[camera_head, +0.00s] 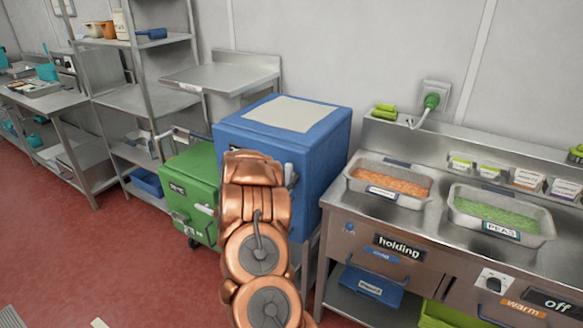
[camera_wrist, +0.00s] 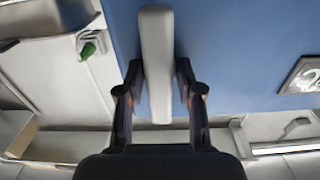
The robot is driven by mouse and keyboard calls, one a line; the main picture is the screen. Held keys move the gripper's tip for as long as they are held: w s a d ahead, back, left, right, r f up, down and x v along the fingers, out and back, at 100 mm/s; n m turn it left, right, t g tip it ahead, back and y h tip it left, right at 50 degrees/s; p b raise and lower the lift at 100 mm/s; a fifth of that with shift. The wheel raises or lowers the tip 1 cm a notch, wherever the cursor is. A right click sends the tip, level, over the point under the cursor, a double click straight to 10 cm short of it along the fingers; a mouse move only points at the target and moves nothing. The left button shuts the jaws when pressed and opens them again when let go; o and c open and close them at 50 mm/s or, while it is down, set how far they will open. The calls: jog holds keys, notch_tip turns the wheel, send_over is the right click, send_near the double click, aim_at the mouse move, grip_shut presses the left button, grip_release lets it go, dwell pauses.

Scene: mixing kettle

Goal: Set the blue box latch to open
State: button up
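The blue box (camera_head: 325,155) stands right of the green box, with a pale panel on its lid. Its light grey latch handle (camera_head: 292,176) shows on the front face, partly behind my copper-coloured arm. In the wrist view the latch handle (camera_wrist: 156,60) is a long pale bar against the blue wall (camera_wrist: 235,60). My gripper (camera_wrist: 160,80) has its two dark fingers on either side of the bar, with small gaps visible beside it, so it is open around the handle. In the head view my gripper is hidden behind the arm.
A green box (camera_head: 188,185) stands left of my arm. A steel counter (camera_head: 400,225) with food pans is close on the right. Steel shelving (camera_head: 150,100) stands at the back left. The red floor (camera_head: 90,250) is clear at left.

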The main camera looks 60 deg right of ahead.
jog(key=o, duration=0.4)
jog(key=shift+f, duration=0.1)
jog(key=shift+o, duration=0.2)
jog(key=shift+s+a+f+b, duration=0.1)
jog(key=shift+a+b, duration=0.5)
jog(key=shift+a, duration=2.9)
